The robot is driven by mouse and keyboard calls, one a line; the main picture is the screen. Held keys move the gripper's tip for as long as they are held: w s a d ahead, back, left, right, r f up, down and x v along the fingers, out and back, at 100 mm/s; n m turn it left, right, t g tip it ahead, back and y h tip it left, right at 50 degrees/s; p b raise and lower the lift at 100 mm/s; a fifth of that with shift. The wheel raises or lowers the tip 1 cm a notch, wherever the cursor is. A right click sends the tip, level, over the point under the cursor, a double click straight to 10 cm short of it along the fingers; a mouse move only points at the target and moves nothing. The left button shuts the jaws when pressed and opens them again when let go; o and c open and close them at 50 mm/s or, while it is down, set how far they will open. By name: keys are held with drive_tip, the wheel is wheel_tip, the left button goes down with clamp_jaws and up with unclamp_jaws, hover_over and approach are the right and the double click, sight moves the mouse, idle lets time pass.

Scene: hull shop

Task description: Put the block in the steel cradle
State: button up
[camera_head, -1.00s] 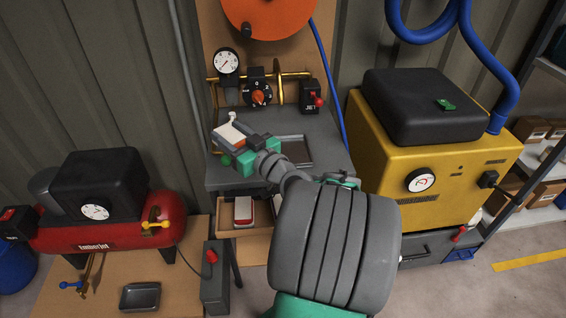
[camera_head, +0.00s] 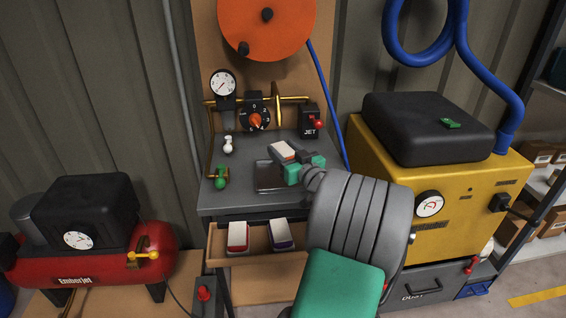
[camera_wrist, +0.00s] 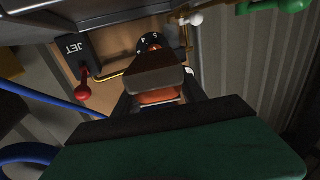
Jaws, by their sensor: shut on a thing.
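My gripper (camera_head: 292,162) is shut on a block (camera_head: 281,150) with a pale top and an orange-red side, held above the grey bench. In the wrist view the block (camera_wrist: 158,97) sits between the jaws, partly hidden by a brown surface. On the bench, a shallow steel-rimmed rectangular recess (camera_head: 268,184), which looks like the steel cradle, lies below and slightly left of my gripper. The gripper and arm hide its right part. I see nothing lying in its visible part.
An open drawer (camera_head: 262,264) under the bench holds a red-and-white block (camera_head: 238,236) and a purple-and-white block (camera_head: 279,235). A green-handled valve (camera_head: 220,180) and a white knob (camera_head: 228,145) stand at left. The red-levered JET box (camera_head: 311,123) is behind, the yellow machine (camera_head: 450,200) right.

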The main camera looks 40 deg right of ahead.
drive_tip(key=shift+w+d+f, duration=0.15)
drive_tip(key=shift+w+f, duration=0.2)
drive_tip(key=shift+f, duration=0.15)
drive_tip(key=f, duration=0.3)
drive_tip(key=shift+w+d+f, duration=0.15)
drive_tip(key=shift+w+f, duration=0.05)
drive_tip(key=shift+f, duration=0.05)
drive_tip(key=shift+b, duration=0.3)
drive_tip(key=shift+f+b, duration=0.3)
drive_tip(key=shift+b, duration=0.15)
